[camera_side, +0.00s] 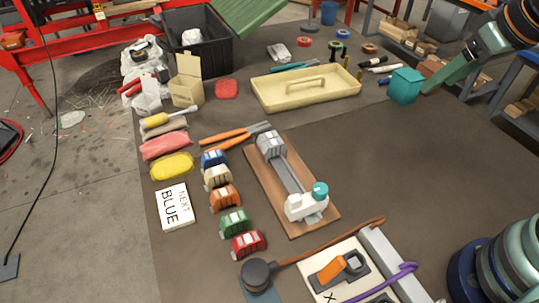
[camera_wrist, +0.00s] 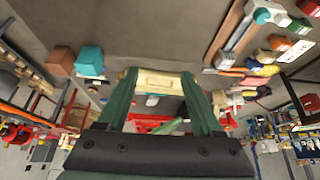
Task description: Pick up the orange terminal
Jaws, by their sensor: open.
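The orange terminal (camera_side: 225,198) sits on the dark mat in a row of small coloured terminals, between the cream and green ones. It also shows small at the upper right of the wrist view (camera_wrist: 279,42). My gripper (camera_side: 436,82) hangs at the upper right of the side view, near the teal box and far from the terminal. In the wrist view my gripper's two green fingers (camera_wrist: 158,76) stand apart with nothing held between them.
A rail on a wooden board (camera_side: 283,170) lies right of the row. A card reading "NEXT BLUE" (camera_side: 174,205) lies left of it. Pliers (camera_side: 235,134) lie behind. A teal box (camera_side: 405,86) and cream tray (camera_side: 305,88) stand farther back. The mat's right side is clear.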

